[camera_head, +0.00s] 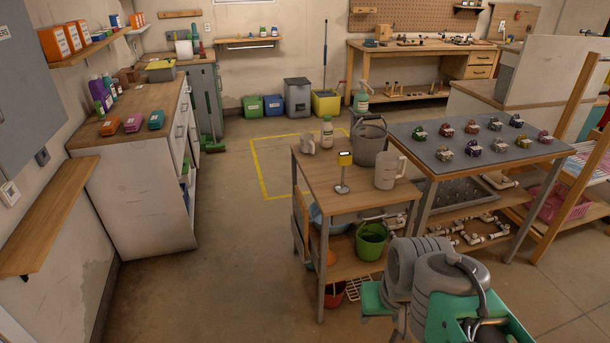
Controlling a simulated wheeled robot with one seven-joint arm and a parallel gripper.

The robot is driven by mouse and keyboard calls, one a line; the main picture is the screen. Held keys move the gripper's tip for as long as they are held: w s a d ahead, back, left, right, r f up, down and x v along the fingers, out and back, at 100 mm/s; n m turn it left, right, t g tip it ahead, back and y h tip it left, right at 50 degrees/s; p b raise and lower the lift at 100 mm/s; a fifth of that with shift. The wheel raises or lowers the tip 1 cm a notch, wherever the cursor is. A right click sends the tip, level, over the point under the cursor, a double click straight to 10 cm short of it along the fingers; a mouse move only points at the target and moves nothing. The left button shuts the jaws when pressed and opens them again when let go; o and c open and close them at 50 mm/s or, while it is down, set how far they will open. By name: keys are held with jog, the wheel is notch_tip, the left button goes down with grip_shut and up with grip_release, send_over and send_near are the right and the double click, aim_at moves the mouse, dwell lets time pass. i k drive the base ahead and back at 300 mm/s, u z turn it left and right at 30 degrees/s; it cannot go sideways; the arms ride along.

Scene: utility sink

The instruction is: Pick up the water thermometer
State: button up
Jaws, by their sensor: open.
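The likely water thermometer (345,159) has a small yellow head with a pale display on a thin stem, and it stands upright on a small round base. It stands near the middle of the wooden top of a small table (325,176). My grey and green arm (435,285) shows at the bottom right, in front of the table and apart from the thermometer. I cannot make out my gripper or its fingertips in this view.
A grey bucket (369,143), a pale jug (388,172), a small bottle (327,132) and a mug (307,143) share the tabletop. A grey table (420,145) with several small valve-like items adjoins on the right. The floor (210,270) left of the wooden table is clear.

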aim_at(344, 159)
jog(key=u, duration=0.35)
jog(key=k, duration=0.45)
jog(key=u, duration=0.9)
jog(key=i, duration=0.55)
jog(key=z, duration=0.6)
jog(key=i, duration=1.5)
jog(key=z, duration=0.2)
